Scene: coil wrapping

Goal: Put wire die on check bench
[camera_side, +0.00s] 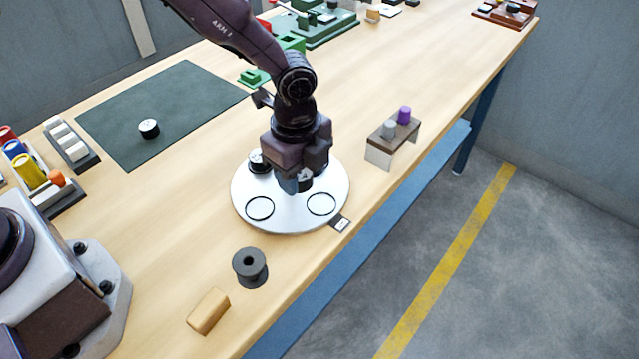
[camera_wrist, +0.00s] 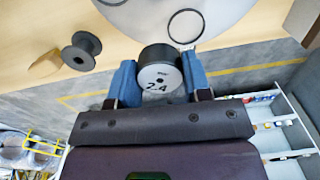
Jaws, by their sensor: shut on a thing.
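My gripper (camera_side: 300,180) is over the round white plate (camera_side: 285,222) in the side view. In the wrist view its two blue fingers (camera_wrist: 159,80) are shut on a wire die (camera_wrist: 160,76), a short black cylinder with a white face marked 2.4. A similar black-and-white die (camera_side: 257,160) is on the plate's back left part, partly hidden by my gripper. Another die (camera_side: 148,128) sits on the dark green mat (camera_side: 185,95). The plate carries two thin black rings (camera_side: 260,209). I cannot tell which surface is the check bench.
A dark spool (camera_side: 250,267) and a wooden block (camera_side: 209,311) are in front of the plate. A small stand (camera_side: 393,140) with grey and purple pegs is to the right, near the table edge. Racks of coloured pieces (camera_side: 35,175) are at the left. Much of the mat is clear.

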